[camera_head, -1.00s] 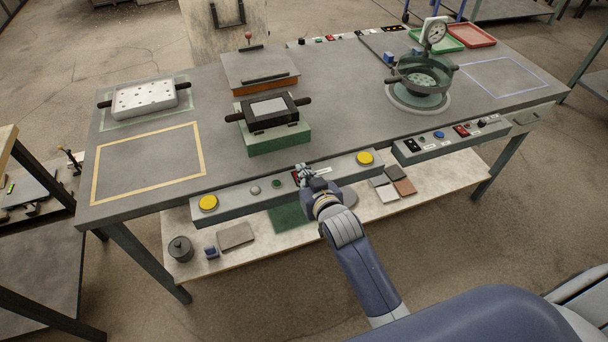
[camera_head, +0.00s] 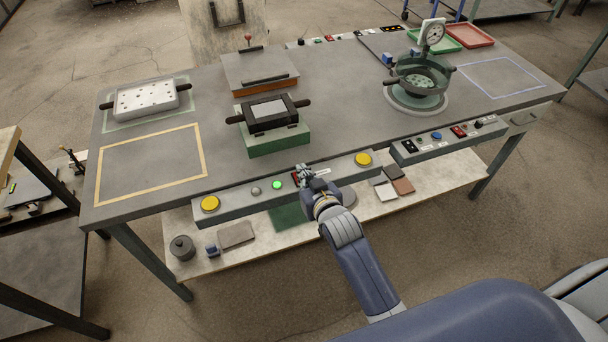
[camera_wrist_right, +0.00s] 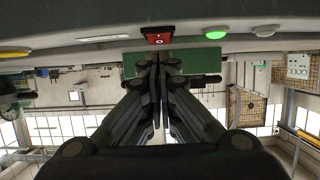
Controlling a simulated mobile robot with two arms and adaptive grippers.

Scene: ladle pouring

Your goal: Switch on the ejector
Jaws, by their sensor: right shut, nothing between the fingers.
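The control strip (camera_head: 234,198) runs along the front edge of the bench. It carries a red rocker switch (camera_head: 296,178), a green lamp (camera_head: 277,185) that is lit, a grey button (camera_head: 256,191) and a yellow button at each end, left (camera_head: 210,204) and right (camera_head: 363,159). My right gripper (camera_head: 303,172) is shut and empty, with its fingertips at the red switch and partly covering it. In the right wrist view the closed fingers (camera_wrist_right: 159,62) point at the red switch (camera_wrist_right: 157,35), and the green lamp (camera_wrist_right: 216,33) glows beside it. My left gripper is out of view.
A black two-handled frame (camera_head: 268,112) sits on a green block (camera_head: 279,140) behind the strip. A second control strip (camera_head: 450,138) is at the right. A round sieve (camera_head: 420,76) and a white perforated tray (camera_head: 145,99) stand on the bench. The lower shelf (camera_head: 355,200) holds small plates.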

